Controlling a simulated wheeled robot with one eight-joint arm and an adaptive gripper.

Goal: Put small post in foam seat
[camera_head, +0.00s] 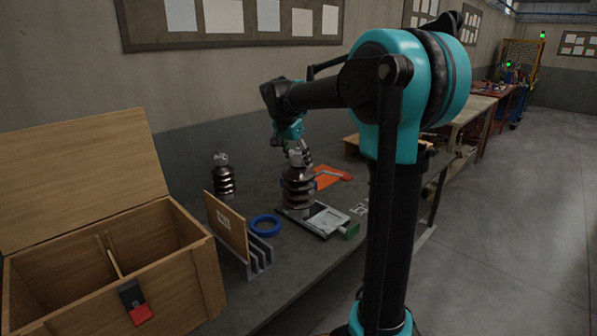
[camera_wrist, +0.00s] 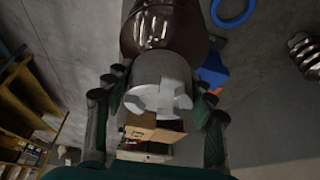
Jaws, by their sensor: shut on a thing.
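A brown ribbed post (camera_head: 298,187) with a grey metal cap is upright over a grey metal plate fixture (camera_head: 327,220). I cannot tell whether its base touches the plate. My gripper (camera_head: 299,155) is above it, shut on its cap. In the wrist view, the fingers lie on both sides of the grey cap (camera_wrist: 160,78), with the brown body beyond. A second, smaller-looking brown post (camera_head: 224,180) stands free at the back left; it also shows at the right edge of the wrist view (camera_wrist: 305,52). I cannot make out a foam seat.
An open wooden crate (camera_head: 197,265) with a divider stands at front left. A wooden panel (camera_head: 226,226) sits upright in a slotted grey rack (camera_head: 257,258). A blue ring (camera_head: 264,226) lies between rack and plate. An orange item (camera_head: 328,176) lies behind the held post.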

